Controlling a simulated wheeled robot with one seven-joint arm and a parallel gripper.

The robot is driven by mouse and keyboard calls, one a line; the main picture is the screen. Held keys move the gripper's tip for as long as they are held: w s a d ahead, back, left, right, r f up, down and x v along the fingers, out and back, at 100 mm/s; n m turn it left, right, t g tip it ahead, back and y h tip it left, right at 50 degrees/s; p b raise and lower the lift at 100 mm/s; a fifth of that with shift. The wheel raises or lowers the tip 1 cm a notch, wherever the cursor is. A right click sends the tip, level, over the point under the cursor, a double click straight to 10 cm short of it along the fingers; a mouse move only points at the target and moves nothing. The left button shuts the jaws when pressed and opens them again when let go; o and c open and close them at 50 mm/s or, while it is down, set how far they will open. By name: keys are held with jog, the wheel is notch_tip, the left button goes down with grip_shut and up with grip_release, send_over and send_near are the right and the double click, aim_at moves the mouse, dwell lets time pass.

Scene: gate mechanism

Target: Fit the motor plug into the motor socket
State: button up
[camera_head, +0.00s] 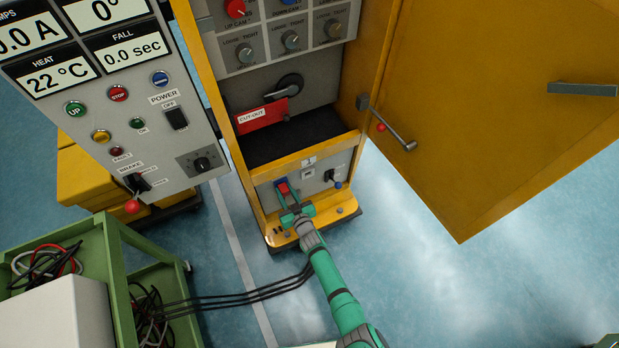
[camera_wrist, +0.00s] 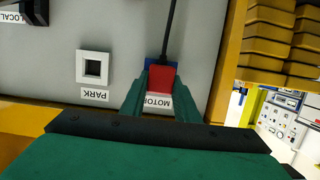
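The red motor plug (camera_wrist: 162,78) is between the two fingertips of my gripper (camera_wrist: 162,85) in the wrist view, and the inner faces appear to touch its sides. A dark cable runs from it to the top edge. A blue part (camera_wrist: 153,64) shows behind it, at the place labelled MOTOR, and seems to be the motor socket; the plug hides most of it. I cannot tell how deep the plug sits. In the head view the red plug (camera_head: 283,188) is at the cabinet's lower panel, with my gripper (camera_head: 287,199) in front of it.
A white-framed PARK socket (camera_wrist: 92,67), empty, is left of the plug in the wrist view. The yellow cabinet door (camera_head: 480,110) stands open at the right. A red-knobbed lever (camera_head: 133,206) is on the grey control panel. A green cart (camera_head: 100,250) with cables stands at left.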

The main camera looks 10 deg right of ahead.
aim_at(286, 193)
jog(key=o, duration=0.6)
jog(key=shift+d, duration=0.1)
jog(key=shift+s+d, duration=0.1)
jog(key=shift+s+d, duration=0.1)
jog(key=shift+s, duration=0.05)
jog(key=shift+v, duration=1.2)
jog(key=shift+s+d+r, duration=0.2)
jog(key=shift+s, duration=0.4)
jog(key=shift+v, duration=3.3)
